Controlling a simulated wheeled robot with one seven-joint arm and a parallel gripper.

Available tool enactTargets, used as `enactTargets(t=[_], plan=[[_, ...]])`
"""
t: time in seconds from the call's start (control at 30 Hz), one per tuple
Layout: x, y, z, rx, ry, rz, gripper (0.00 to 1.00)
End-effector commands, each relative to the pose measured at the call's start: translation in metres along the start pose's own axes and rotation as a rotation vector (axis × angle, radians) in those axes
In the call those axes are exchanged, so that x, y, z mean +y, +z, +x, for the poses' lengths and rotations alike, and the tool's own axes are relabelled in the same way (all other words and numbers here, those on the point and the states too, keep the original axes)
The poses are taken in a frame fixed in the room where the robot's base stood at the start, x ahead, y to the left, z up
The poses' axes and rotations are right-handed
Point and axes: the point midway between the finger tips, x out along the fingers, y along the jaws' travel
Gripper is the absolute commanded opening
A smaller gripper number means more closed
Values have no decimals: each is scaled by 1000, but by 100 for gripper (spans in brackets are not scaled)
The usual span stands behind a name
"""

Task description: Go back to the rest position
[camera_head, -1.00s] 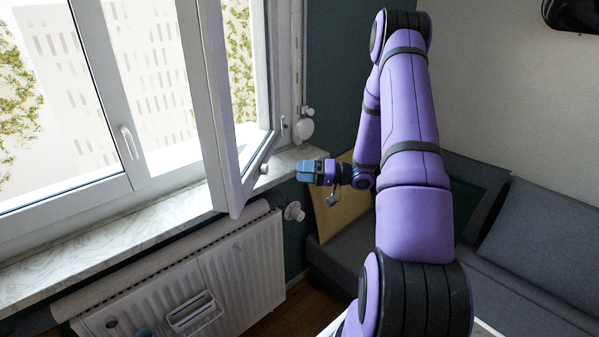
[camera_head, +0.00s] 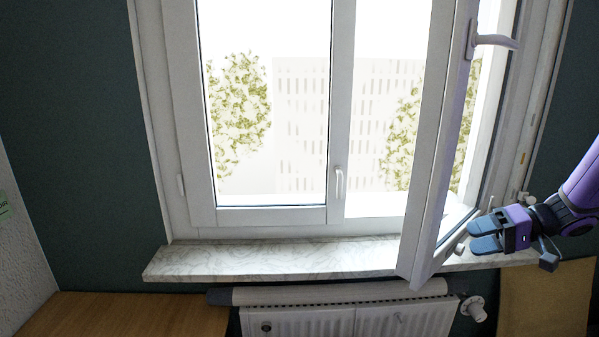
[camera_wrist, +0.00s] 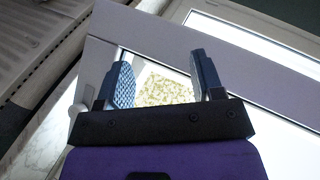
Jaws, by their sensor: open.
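My gripper (camera_head: 472,236) is at the right of the head view, beside the free edge of the open window sash (camera_head: 436,150), above the right end of the marble sill. Its two blue-grey fingers are apart with nothing between them. In the wrist view my gripper (camera_wrist: 160,80) shows both fingers spread in front of the white sash frame (camera_wrist: 145,35), with bright glass and foliage behind. I cannot tell whether a finger touches the frame. Most of my arm is outside the head view.
The marble sill (camera_head: 270,260) runs under the window. A white radiator (camera_head: 350,322) with a valve (camera_head: 473,308) is below it. A wooden surface (camera_head: 125,315) is at the lower left, and a tan panel (camera_head: 545,300) at the lower right. The closed left window pane (camera_head: 265,110) has a handle beside it.

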Motion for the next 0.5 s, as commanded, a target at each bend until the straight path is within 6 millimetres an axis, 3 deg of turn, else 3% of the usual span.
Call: enactTargets(t=[0.03, 0.2, 0.5], plan=[[-17, 5, 4, -46, 37, -3, 61], [-61, 28, 14, -172, 173, 17, 61], [-122, 72, 18, -290, 459, 21, 61]])
